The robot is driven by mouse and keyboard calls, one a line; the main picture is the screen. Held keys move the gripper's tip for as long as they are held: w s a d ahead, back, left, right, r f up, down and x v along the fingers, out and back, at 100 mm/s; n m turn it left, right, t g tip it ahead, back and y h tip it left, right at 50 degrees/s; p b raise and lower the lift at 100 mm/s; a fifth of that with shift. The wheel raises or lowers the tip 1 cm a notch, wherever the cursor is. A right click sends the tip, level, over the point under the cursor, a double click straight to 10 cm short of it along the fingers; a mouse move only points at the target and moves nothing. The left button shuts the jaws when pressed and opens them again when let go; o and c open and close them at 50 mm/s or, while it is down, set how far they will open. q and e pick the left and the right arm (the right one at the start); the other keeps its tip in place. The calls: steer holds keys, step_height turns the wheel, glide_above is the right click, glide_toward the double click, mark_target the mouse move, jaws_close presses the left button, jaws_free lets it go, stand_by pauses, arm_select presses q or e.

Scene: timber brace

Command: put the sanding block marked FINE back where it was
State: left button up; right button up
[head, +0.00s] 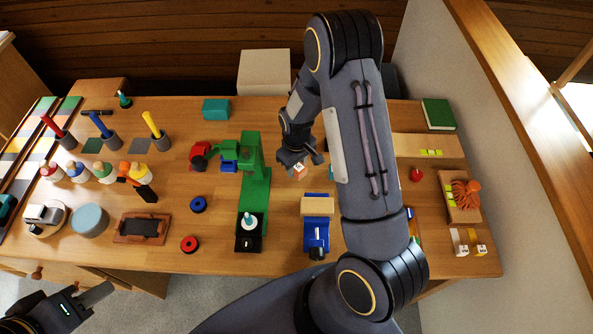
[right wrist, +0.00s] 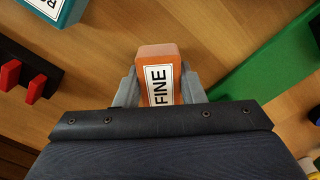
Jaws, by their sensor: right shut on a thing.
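The orange sanding block marked FINE (right wrist: 159,82) is between the two fingers of my right gripper (right wrist: 160,88), with its label facing the wrist camera. In the head view my right gripper (head: 299,160) is over the middle of the bench, right of the green stand, and the block (head: 299,171) shows partly below it. I cannot tell whether the block touches the bench. A teal block with a partly cut-off label (right wrist: 52,8) lies at the top left of the right wrist view. My left gripper (head: 97,294) is at the lower left, off the bench front; its fingers are unclear.
The green stand (head: 256,185) is left of my right gripper. A blue tool (head: 316,232) lies nearer the front edge. A cardboard-coloured box (head: 265,72) is behind the bench. My right arm hides part of the bench's right half. Bare wood lies around the red ring (head: 189,244).

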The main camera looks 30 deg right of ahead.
steer(key=shift+f, duration=0.75)
arm_select(q)
steer(key=shift+f, duration=0.35)
arm_select(e)
steer(key=shift+f, duration=0.1)
steer(key=o, duration=1)
arm_select(q)
steer(key=shift+f, duration=0.15)
arm_select(e)
steer(key=shift+o, duration=0.2)
